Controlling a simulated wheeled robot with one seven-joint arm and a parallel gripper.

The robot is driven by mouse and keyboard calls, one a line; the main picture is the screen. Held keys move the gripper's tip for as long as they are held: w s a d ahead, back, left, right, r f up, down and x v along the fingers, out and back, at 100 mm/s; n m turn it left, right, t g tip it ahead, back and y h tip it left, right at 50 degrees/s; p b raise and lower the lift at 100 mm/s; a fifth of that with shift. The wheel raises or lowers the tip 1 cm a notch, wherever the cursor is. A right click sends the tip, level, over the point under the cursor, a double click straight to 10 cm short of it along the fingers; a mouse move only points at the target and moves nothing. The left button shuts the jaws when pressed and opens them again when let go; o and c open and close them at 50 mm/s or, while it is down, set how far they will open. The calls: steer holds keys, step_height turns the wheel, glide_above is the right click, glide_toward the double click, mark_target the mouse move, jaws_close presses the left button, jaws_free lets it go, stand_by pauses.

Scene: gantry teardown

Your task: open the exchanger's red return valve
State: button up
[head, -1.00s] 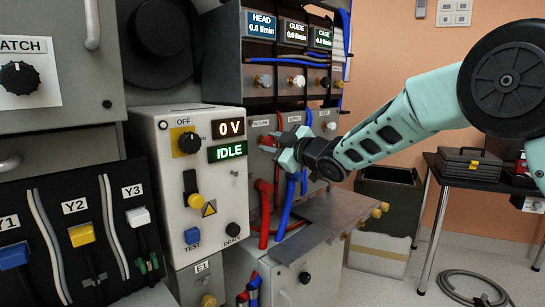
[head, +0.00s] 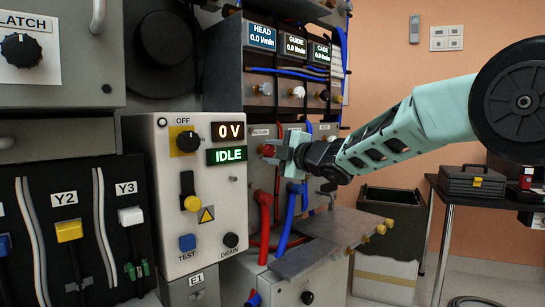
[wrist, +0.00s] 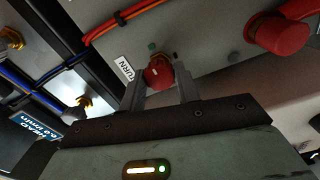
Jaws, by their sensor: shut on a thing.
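The red return valve knob (head: 267,150) is on the front of the grey exchanger panel, below the blue-lit displays. My gripper (head: 281,156) is at this knob, its fingers pointing left toward the panel. In the wrist view the red knob (wrist: 158,75) sits between my two fingers (wrist: 160,88), beside a label ending in "URN". My gripper is shut on the knob. A small green mark shows on the panel just past the knob. The knob's turn angle is hard to read.
Red hose (head: 264,215) and blue hose (head: 289,213) hang below my gripper. A grey metal plate (head: 335,235) juts out beneath. The control box (head: 205,240) reads 0 V and IDLE. A table with a toolbox (head: 474,181) stands at right.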

stand_by(0.4)
steer(key=o, duration=1)
steer(key=v, duration=1.7)
steer(key=shift+s, duration=0.25)
